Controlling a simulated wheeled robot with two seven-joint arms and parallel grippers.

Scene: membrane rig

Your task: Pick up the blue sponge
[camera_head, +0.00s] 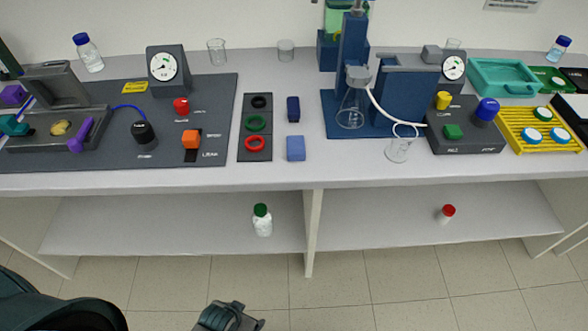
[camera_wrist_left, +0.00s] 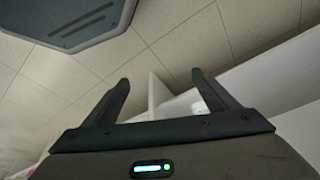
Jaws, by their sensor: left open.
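The blue sponge (camera_head: 296,148) appears as a light blue block lying on the bench near its front edge, right of the panel with coloured rings. A darker navy block (camera_head: 293,109) lies just behind it. My left gripper (camera_wrist_left: 160,82) shows in the left wrist view with its two fingers apart and nothing between them. In the head view, a dark part of my left arm's end (camera_head: 230,318) shows at the bottom edge, below and in front of the bench, well apart from the sponge; its fingers are not clear there. My right gripper is not in view.
The ring panel (camera_head: 254,152) stands left of the sponge and the blue stand with glassware (camera_head: 375,110) right of it. The bench front edge (camera_head: 310,184) lies between my left arm and the sponge. A shelf below holds a green-capped bottle (camera_head: 262,221) and a red-capped vial (camera_head: 446,213).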

